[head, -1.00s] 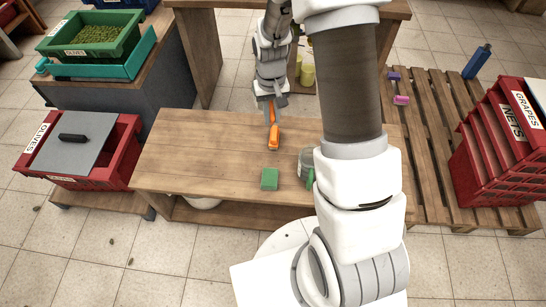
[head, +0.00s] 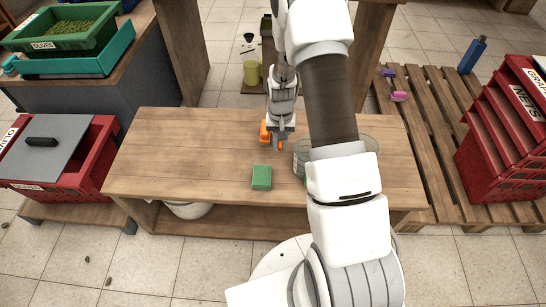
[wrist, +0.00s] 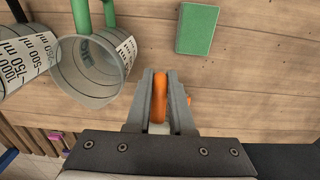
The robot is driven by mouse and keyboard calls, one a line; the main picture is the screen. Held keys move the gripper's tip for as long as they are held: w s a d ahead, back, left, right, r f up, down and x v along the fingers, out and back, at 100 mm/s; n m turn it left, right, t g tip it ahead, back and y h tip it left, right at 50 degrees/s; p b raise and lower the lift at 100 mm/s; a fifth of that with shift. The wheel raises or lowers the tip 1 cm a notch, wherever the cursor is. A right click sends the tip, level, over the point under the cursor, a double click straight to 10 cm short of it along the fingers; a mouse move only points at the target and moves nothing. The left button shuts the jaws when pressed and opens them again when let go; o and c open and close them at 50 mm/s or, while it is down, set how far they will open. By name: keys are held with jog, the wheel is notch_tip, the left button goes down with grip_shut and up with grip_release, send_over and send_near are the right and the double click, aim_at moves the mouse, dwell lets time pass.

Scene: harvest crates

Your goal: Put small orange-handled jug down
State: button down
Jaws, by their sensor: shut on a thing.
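My gripper (head: 281,138) is low over the middle of the wooden table and shut on an orange handle (wrist: 159,98), taken as that of the small orange-handled jug. The handle shows between the fingers in the wrist view, and its lower end shows under them in the head view (head: 281,146). I cannot make out the jug's body, nor whether it touches the table. A second orange object (head: 264,132) lies on the table just left of the gripper.
A clear measuring jug with a green handle (wrist: 92,70) stands close to the gripper, with another marked jug (wrist: 22,62) beyond it. A green block (head: 261,177) lies near the table's front edge. The table's left part (head: 170,160) is clear.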

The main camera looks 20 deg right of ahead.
jog(key=shift+f+b, duration=0.95)
jog(key=shift+f, duration=2.65)
jog(key=shift+f, duration=0.2)
jog(key=c, duration=0.8)
grip_release()
jog(key=shift+r, duration=0.1)
